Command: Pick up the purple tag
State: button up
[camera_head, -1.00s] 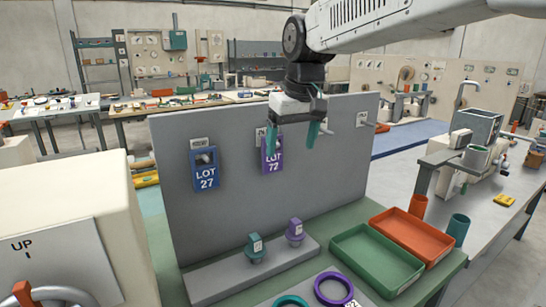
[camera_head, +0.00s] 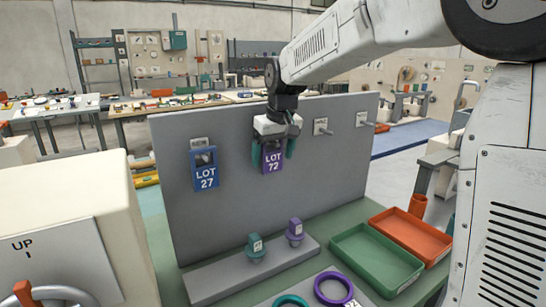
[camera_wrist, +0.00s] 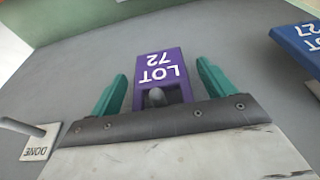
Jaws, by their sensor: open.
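The purple tag (camera_head: 272,161), marked LOT 72, hangs on the grey upright panel (camera_head: 335,165). My gripper (camera_head: 273,158) is at the tag's upper part, with its teal fingers open. In the wrist view the tag (camera_wrist: 161,72) lies between the two fingers (camera_wrist: 161,90), with a gap on each side. A grey rounded peg end (camera_wrist: 156,97) shows in the tag's opening near the gripper's palm. The tag's top is partly hidden by my gripper in the head view.
A blue LOT 27 tag (camera_head: 206,170) hangs to the left. Bare pegs (camera_head: 325,132) stick out to the right. Below are a teal plug (camera_head: 255,248), a purple plug (camera_head: 295,232), a green tray (camera_head: 376,262) and an orange tray (camera_head: 412,234).

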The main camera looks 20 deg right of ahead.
jog(key=shift+f, duration=0.1)
jog(key=c, duration=1.1)
jog(key=shift+r, duration=0.65)
jog(key=s+d, duration=0.1)
jog(key=s, duration=0.5)
jog(key=s+d, duration=0.1)
jog(key=s, duration=0.4)
jog(key=s+d, duration=0.1)
jog(key=s, duration=0.5)
jog(key=shift+s+d+r, duration=0.1)
jog(key=shift+s+d, duration=0.15)
jog(key=shift+s, duration=0.05)
